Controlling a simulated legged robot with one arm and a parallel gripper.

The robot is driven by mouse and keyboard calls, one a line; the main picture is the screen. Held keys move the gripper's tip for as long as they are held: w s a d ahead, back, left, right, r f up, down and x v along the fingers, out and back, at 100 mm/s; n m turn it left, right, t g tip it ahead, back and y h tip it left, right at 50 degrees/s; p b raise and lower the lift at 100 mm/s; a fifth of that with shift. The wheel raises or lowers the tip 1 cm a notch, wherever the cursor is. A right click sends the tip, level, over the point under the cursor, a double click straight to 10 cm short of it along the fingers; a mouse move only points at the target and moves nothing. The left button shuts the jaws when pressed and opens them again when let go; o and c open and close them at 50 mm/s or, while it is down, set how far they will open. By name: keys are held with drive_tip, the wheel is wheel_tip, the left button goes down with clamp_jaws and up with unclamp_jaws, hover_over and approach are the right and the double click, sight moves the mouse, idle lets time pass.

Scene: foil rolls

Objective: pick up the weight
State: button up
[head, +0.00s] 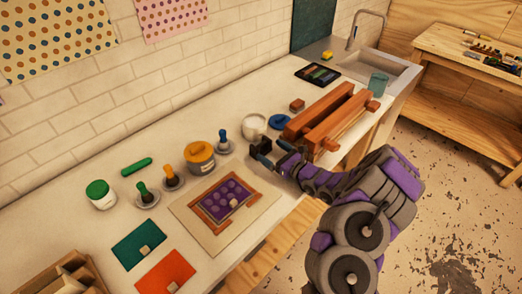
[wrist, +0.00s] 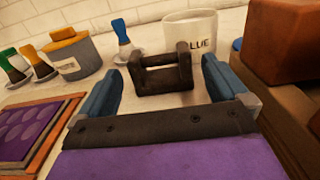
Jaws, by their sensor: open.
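The weight is a dark block with a raised bar-like handle (wrist: 163,74), standing on the counter. It also shows in the head view as a small black shape (head: 261,145). My gripper (wrist: 161,84) is open, with one blue finger to each side of the weight in the wrist view. In the head view my gripper (head: 271,152) is right at the weight, and the arm reaches in from the lower right. The fingers do not close on it, and I cannot tell whether either touches it.
A white pot (wrist: 190,32) with letters "LUE" stands just behind the weight. A wooden press (head: 330,118) is close on the right. A framed purple print (head: 228,200) lies to the left. A yellow-lidded jar (head: 200,158) and a blue-handled tool (head: 223,142) stand behind left.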

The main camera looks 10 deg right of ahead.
sight(262, 144)
drive_tip(key=shift+b+x, duration=0.3)
drive_tip(key=shift+x, duration=1.6)
drive_tip(key=shift+c, duration=0.5)
drive_tip(key=c, duration=1.5)
drive_tip(key=shift+o, duration=0.2)
drive_tip(key=shift+r, duration=0.1)
